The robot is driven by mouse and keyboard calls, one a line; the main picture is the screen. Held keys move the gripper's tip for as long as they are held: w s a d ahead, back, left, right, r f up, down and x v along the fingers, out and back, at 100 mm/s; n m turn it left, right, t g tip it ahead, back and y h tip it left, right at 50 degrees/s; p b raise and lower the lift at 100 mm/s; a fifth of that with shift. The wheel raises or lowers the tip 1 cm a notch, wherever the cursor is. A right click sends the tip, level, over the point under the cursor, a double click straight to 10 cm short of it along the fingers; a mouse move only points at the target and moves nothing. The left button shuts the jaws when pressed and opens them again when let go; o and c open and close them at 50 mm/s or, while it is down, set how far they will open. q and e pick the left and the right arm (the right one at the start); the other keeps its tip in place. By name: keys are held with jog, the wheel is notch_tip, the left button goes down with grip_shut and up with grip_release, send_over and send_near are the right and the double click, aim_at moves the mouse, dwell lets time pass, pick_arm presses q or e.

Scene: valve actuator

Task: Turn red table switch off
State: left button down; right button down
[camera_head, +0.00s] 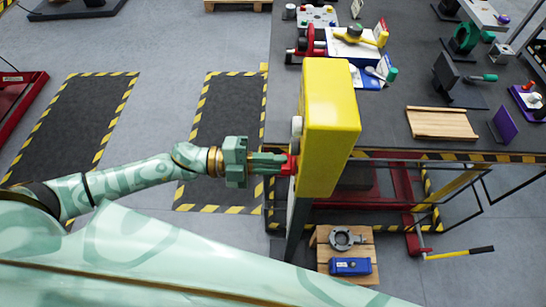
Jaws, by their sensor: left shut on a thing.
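A tall yellow box (331,118) stands at the near edge of the dark table (390,120). A small red switch (292,165) sticks out of its left side. My left gripper (284,164) comes in from the left, with its green fingers shut on the red switch. The fingers hide part of the switch, so its exact position is hard to tell. My right gripper is not in view.
A white knob (297,127) sits above the red switch on the box. Several valves and tools stand on the table behind. A wooden stool (322,240) holds a blue case (350,266) and a grey ring (345,238) below.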

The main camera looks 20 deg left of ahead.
pick_arm(q)
jog(key=shift+n+p, duration=1.05)
jog(key=shift+n, duration=1.25)
jog(key=shift+f, duration=0.1)
jog(key=c, duration=1.4)
grip_release()
jog(key=b+v, duration=0.4)
jog(key=v, duration=1.2)
jog(key=shift+a+b, duration=0.2)
jog(key=shift+b, duration=0.2)
